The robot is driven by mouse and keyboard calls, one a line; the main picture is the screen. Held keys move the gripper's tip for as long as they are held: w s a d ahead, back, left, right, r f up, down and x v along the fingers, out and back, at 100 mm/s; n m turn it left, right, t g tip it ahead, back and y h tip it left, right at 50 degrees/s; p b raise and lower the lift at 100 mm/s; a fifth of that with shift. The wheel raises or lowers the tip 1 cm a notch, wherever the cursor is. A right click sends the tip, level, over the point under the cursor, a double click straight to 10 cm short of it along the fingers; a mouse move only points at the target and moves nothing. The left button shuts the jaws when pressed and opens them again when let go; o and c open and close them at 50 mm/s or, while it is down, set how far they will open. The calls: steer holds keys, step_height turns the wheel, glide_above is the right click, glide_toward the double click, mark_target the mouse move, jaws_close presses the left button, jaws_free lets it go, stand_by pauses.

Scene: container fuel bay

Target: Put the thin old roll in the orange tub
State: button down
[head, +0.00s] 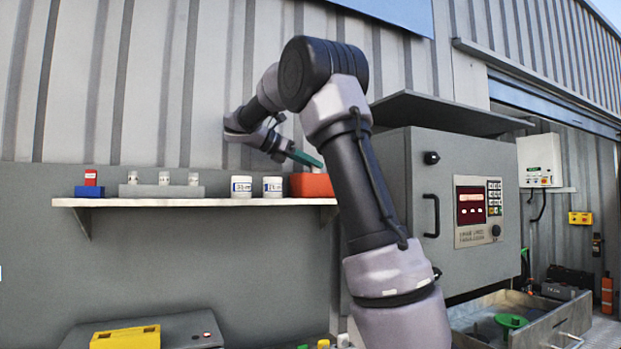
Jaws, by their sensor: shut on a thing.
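The orange tub (311,187) stands at the right end of the wall shelf, partly behind my arm. My gripper (307,159) is just above the tub's top edge, tilted down to the right. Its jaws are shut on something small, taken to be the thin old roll. The held thing does not show clearly at this distance. A dark green piece shows at the gripper's end, close over the tub. The inside of the tub is hidden from this low angle.
The shelf (190,201) also holds two white jars (241,187), a grey holder (161,191) with small white pieces, and a blue block (89,191) with a red piece. A grey cabinet (447,205) with a keypad stands right of the shelf.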

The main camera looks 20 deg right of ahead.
step_height(320, 180, down, 4)
steer(key=shift+r, duration=0.25)
steer(key=shift+w+f, duration=0.2)
steer(key=shift+f, duration=0.05)
steer(key=shift+f, duration=0.1)
steer(key=shift+s+f, duration=0.15)
steer(key=shift+f, duration=0.4)
steer(key=c, duration=0.5)
jaws_free()
steer(key=shift+a+f, duration=0.1)
steer(key=shift+f, duration=0.05)
steer(key=shift+r, duration=0.3)
steer(key=v, duration=0.8)
steer(key=r+v, duration=0.1)
steer(key=v, duration=0.3)
